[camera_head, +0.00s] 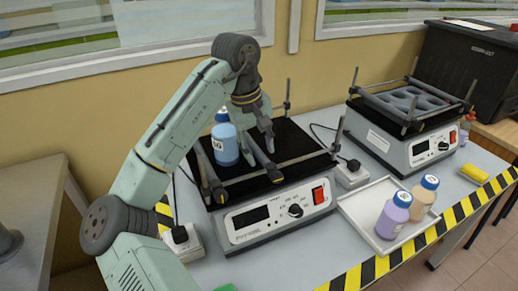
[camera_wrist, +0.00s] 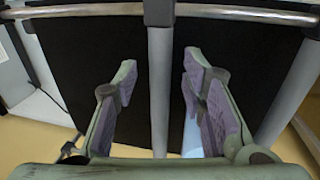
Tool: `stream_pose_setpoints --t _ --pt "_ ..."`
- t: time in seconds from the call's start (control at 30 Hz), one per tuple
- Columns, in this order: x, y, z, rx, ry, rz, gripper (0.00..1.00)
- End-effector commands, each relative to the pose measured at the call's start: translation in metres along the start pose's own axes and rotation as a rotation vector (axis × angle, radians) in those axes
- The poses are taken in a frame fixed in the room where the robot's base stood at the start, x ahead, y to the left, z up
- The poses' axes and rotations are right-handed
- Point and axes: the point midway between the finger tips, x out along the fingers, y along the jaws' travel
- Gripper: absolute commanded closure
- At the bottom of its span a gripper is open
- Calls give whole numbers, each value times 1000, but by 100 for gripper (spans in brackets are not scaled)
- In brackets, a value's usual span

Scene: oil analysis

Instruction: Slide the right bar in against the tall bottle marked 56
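The blue bottle (camera_head: 225,145) with a white label and blue cap stands upright on the black platform of the left shaker; the label seems to read 56. The right bar (camera_head: 263,161) lies front to back on that platform, to the bottle's right, with a narrow gap apparent. My gripper (camera_head: 257,138) points down over this bar. In the wrist view my gripper (camera_wrist: 158,85) is open, with the grey right bar (camera_wrist: 159,95) between its fingers, apart from both. A blue sliver of the bottle (camera_wrist: 191,138) shows there, mostly hidden behind a finger.
The left bar (camera_head: 207,180) lies left of the bottle; it also shows in the wrist view (camera_wrist: 291,90). A metal cross rod (camera_wrist: 90,10) carries the bars' ends. A white tray (camera_head: 359,214) with a purple bottle (camera_head: 392,217) and a beige bottle (camera_head: 422,202) stands right of the shaker.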

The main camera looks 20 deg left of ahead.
Motion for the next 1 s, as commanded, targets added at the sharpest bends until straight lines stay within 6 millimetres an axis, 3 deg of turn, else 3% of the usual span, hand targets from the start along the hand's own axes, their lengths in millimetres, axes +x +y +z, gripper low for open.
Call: stream_pose_setpoints --t 0.5,0.7,1.0 --pt "-98 0 0 -2 3 -1 62" --pt "-113 0 0 -1 0 0 62" --pt "-114 0 0 -1 0 1 62"
